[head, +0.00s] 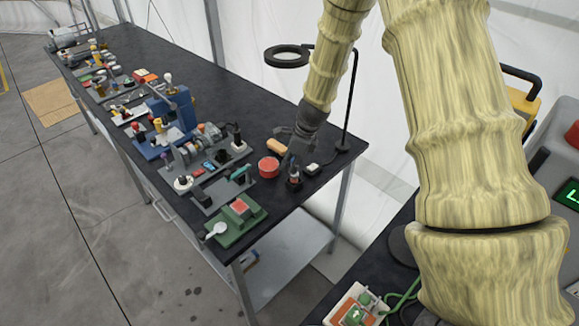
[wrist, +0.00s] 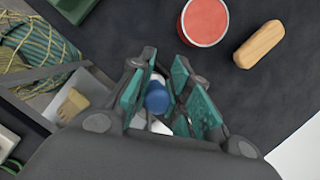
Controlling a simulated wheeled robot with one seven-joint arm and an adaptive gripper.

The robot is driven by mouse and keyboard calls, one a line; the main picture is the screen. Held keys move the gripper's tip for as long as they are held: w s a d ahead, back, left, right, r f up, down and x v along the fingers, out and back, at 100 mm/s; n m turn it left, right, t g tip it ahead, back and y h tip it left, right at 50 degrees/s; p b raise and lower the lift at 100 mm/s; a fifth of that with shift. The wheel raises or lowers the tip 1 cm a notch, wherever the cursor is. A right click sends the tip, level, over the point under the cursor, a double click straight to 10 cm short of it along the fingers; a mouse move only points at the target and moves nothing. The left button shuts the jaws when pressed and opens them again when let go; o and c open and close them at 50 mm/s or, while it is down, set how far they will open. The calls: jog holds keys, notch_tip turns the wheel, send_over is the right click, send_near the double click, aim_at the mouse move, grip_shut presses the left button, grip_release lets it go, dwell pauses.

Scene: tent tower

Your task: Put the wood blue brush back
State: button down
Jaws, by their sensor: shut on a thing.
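My gripper (head: 292,158) reaches down over the near right end of the long black table. In the wrist view its teal-padded fingers (wrist: 164,68) are closed around a small blue piece (wrist: 157,98), which I take to be the wood blue brush. Only its blue part shows clearly, with something white beside it; the rest is hidden by the fingers, and no wood shows on it. In the head view a small dark upright thing (head: 294,183) stands on the table just below my gripper; I cannot tell whether the held piece touches it.
A red-topped round tin (head: 268,167) and a tan wooden block (head: 277,146) lie beside my gripper. A green tray (head: 238,227) stands at the near corner. A magnifier lamp (head: 347,105) rises behind. Several tools crowd the table's left side; its back strip is clearer.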

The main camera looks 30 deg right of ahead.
notch_tip(320, 180, down, 2)
jog(key=shift+d+f+p, duration=0.15)
jog(key=shift+f+p, duration=0.05)
jog(key=shift+p, duration=0.25)
jog(key=shift+f, duration=0.15)
jog(key=c, duration=1.3)
grip_release()
jog(key=shift+c, duration=0.2)
jog(key=b+v, duration=0.3)
jog(key=v, duration=0.9)
